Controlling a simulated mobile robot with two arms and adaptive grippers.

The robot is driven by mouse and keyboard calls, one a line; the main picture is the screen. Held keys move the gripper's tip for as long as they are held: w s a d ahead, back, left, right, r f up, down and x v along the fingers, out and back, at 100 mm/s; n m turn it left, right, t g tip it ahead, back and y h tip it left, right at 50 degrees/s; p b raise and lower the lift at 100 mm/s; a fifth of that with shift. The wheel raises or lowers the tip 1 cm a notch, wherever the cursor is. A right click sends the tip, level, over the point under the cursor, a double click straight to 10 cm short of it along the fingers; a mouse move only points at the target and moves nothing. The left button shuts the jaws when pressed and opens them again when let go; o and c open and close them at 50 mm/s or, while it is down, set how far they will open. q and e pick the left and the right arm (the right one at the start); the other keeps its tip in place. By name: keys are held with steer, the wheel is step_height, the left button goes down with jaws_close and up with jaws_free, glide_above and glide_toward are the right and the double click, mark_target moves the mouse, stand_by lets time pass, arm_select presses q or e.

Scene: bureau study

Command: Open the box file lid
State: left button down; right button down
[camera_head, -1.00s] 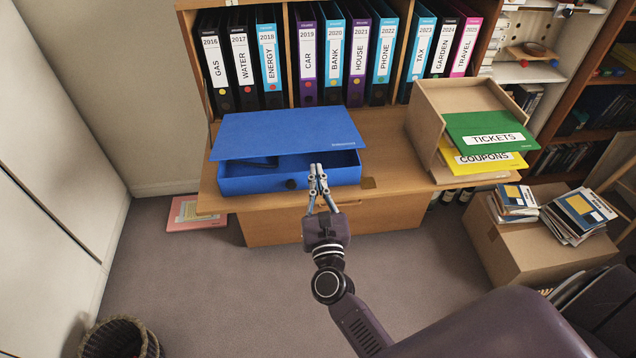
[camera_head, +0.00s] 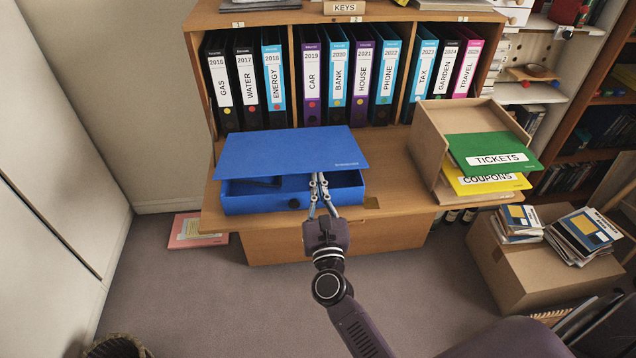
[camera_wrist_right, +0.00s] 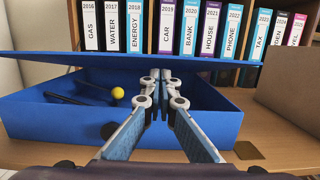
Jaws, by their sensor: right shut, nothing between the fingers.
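The blue box file (camera_head: 255,204) lies on the wooden desk ledge. Its blue lid (camera_head: 290,150) is partly raised, with a gap along the front edge. A dark round hole sits in the box front. In the right wrist view, a yellow ball (camera_wrist_right: 117,93) and a black clip (camera_wrist_right: 70,98) show inside the box. My right gripper (camera_head: 319,176) is shut and empty, its fingertips at the front gap, close under the lid's front edge. Whether they touch the lid I cannot tell. The left gripper is not in view.
Several ring binders (camera_head: 336,75) stand on the shelf behind. A cardboard holder (camera_head: 429,150) with green and yellow folders is to the right on the desk. A cardboard box (camera_head: 520,272) with booklets stands on the floor at right. A pink folder (camera_head: 196,231) lies at left.

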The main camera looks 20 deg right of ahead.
mark_target(317, 167)
steer(key=shift+w+d+r+p, duration=0.1)
steer(key=shift+w+r+p, duration=0.2)
steer(key=shift+r+p, duration=0.3)
steer(key=shift+w+d+r+p, duration=0.1)
steer(key=shift+w+r+p, duration=0.25)
steer(key=shift+r, duration=0.45)
steer(key=shift+w+d+r+p, duration=0.1)
steer(key=shift+w+r+p, duration=0.2)
steer(key=shift+r+p, duration=0.3)
steer(key=shift+w+d+r+p, duration=0.2)
steer(key=shift+w+r+p, duration=0.4)
steer(key=shift+r, duration=0.35)
steer(key=shift+w+d+r+p, duration=0.2)
steer(key=shift+w+r+p, duration=0.3)
steer(key=shift+w+r, duration=0.3)
steer(key=shift+w+d+r+p, duration=0.25)
steer(key=shift+w+r+p, duration=0.15)
steer(key=shift+w+r, duration=0.45)
steer(key=shift+w+d+r+p, duration=0.25)
steer(key=shift+w+r+p, duration=0.15)
steer(key=shift+w+r, duration=0.4)
steer(key=f+b+x, duration=0.1)
steer(key=b+x, duration=0.9)
steer(key=x, duration=0.7)
steer(key=shift+w+d+f, duration=0.15)
steer(key=shift+w+f, duration=0.1)
steer(key=shift+w, duration=0.3)
